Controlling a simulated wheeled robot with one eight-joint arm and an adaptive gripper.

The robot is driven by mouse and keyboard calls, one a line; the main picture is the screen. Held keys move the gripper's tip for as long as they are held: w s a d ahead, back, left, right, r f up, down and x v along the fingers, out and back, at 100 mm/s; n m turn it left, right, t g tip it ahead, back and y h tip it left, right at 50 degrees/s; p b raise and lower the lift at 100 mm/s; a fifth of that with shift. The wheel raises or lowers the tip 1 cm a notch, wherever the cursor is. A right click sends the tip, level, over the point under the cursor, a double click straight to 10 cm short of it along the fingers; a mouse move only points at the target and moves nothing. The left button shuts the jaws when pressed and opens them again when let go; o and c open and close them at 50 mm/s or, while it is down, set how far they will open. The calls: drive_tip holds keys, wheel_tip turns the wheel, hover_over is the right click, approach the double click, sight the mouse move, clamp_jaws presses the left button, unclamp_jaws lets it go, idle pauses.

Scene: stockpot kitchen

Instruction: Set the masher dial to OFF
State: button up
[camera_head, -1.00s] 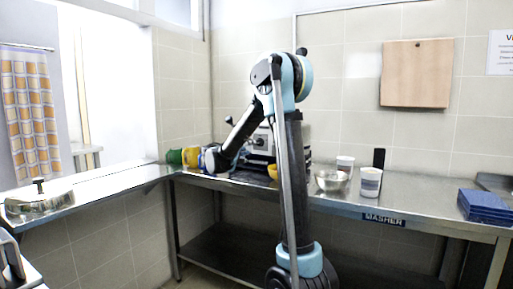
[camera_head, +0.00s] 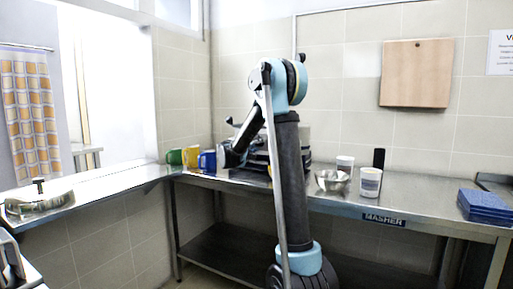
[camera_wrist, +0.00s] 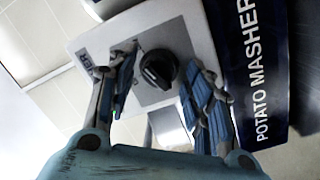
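The masher dial (camera_wrist: 158,68) is a round black knob on a light grey panel (camera_wrist: 185,45) in the wrist view. A dark blue face with the words POTATO MASHER (camera_wrist: 262,70) is beside the panel. My gripper (camera_wrist: 160,90) is open, with one blue-padded finger on each side of the dial and gaps visible to both. I cannot tell how far the dial is from the fingertips. A small label on the panel is partly hidden by the left finger; the dial's setting cannot be read. In the head view my arm hides most of the masher (camera_head: 258,158).
Green, yellow and blue mugs (camera_head: 207,160) stand left of the masher. A metal bowl (camera_head: 332,180), white cups (camera_head: 370,182) and a dark upright object (camera_head: 379,160) stand to its right. Blue trays (camera_head: 485,205) lie farther right on the steel counter (camera_head: 430,215).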

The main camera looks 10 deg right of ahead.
drive_tip(key=c, duration=0.7)
drive_tip(key=shift+n, duration=0.4)
drive_tip(key=shift+s+f+n+t, duration=0.1)
drive_tip(key=shift+n+t, duration=0.3)
drive_tip(key=shift+n, duration=3.05)
drive_tip(key=shift+s+f+n+t, duration=0.1)
drive_tip(key=shift+n+t, duration=0.3)
drive_tip(key=shift+n, duration=3.05)
drive_tip(key=shift+d, duration=0.1)
